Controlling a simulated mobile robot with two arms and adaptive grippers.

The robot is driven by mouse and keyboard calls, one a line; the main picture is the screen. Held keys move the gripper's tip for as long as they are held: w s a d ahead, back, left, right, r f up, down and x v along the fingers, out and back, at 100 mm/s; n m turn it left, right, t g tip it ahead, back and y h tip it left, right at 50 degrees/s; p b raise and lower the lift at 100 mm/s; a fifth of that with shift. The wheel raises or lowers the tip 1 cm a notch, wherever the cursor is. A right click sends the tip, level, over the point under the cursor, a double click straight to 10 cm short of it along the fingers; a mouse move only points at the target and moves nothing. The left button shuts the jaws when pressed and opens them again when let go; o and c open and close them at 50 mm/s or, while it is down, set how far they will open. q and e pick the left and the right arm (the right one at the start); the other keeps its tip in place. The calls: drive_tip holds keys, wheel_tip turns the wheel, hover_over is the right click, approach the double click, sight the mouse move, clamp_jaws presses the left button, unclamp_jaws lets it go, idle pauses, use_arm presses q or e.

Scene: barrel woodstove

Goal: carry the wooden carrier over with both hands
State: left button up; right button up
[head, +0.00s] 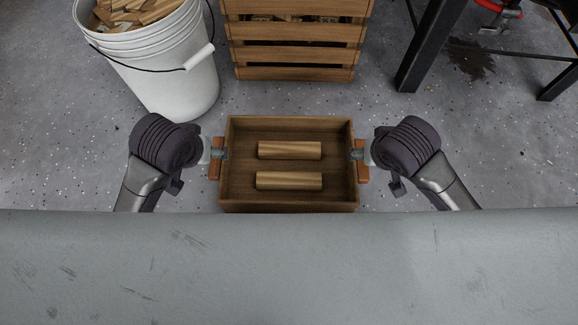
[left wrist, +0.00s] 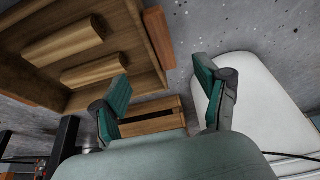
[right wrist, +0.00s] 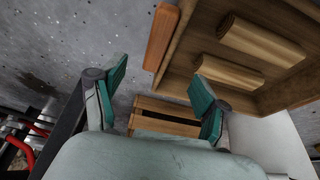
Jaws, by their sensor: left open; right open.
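The wooden carrier (head: 288,205) is an open brown box on the floor in the head view, with two pale wooden pieces (head: 290,150) lying inside. An orange-brown handle sits on its left end (head: 215,160) and another on its right end (head: 362,172). My left gripper (head: 221,153) is at the left handle, and my right gripper (head: 355,153) is at the right handle. In the left wrist view the open fingers (left wrist: 165,92) show below the carrier (left wrist: 135,45). In the right wrist view the open fingers (right wrist: 160,90) also stand apart. I cannot tell whether either touches a handle.
A white bucket (head: 165,75) of wood scraps stands behind left. A slatted wooden crate (head: 295,55) stands behind the carrier. Dark metal legs (head: 430,45) and a red item (head: 500,8) are at the back right. A grey surface (head: 290,270) fills the foreground.

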use_arm(q)
drive_tip(key=x, duration=1.2)
use_arm(e)
drive_tip(key=x, duration=1.2)
use_arm(q)
clamp_jaws()
use_arm(e)
drive_tip(key=shift+d, duration=0.1)
clamp_jaws()
drive_tip(key=shift+w+r, duration=0.1)
